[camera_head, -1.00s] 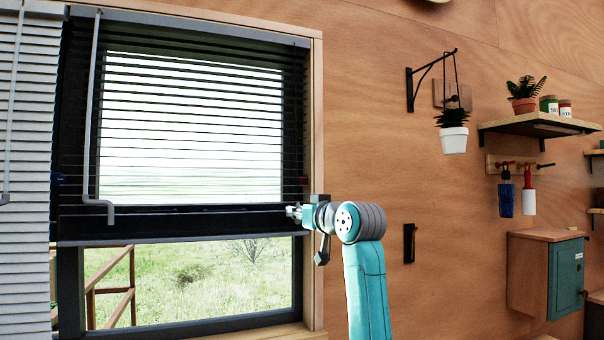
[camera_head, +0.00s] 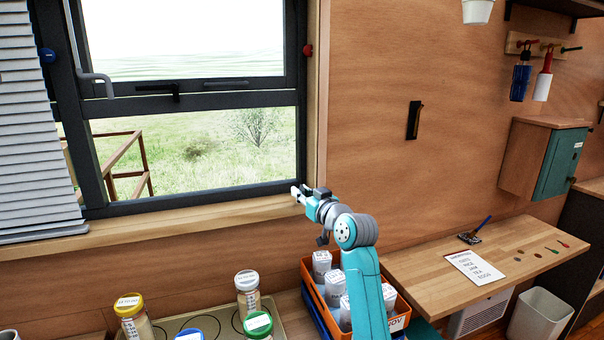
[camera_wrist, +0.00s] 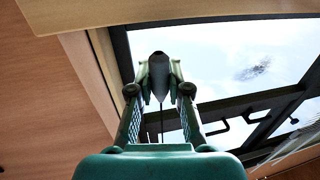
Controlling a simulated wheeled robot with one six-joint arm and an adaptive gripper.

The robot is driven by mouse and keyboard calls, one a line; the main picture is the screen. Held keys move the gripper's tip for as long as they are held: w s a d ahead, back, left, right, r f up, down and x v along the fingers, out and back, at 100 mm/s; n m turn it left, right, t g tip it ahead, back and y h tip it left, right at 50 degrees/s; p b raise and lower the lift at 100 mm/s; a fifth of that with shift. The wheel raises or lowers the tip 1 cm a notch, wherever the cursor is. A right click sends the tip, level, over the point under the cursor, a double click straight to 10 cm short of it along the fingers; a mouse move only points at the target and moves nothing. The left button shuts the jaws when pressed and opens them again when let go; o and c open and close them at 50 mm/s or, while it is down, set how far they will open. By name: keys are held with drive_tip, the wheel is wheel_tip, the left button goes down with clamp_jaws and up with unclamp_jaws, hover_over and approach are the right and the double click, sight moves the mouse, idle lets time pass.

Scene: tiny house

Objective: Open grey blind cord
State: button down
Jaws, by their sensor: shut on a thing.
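My gripper (camera_head: 301,194) is low at the right corner of the window, just above the wooden sill. In the wrist view my gripper (camera_wrist: 159,78) is shut on a dark grey, cone-shaped cord pull (camera_wrist: 159,70). A thin cord runs from the pull's pointed end between the fingers. The pull is too small to make out in the head view. No slats cover the visible part of the right window (camera_head: 190,70); its top is out of frame. A grey crank rod (camera_head: 92,76) hangs at its left.
A second, light grey blind (camera_head: 30,150) hangs lowered at the left. Jars (camera_head: 134,315) and an orange crate (camera_head: 307,272) of containers stand below the sill (camera_head: 190,222). A wooden desk (camera_head: 510,262) is at the right.

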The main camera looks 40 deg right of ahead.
drive_tip(key=shift+f, duration=0.7)
drive_tip(key=c, duration=1.1)
unclamp_jaws()
drive_tip(key=s+a, duration=0.1)
drive_tip(key=s, duration=1.1)
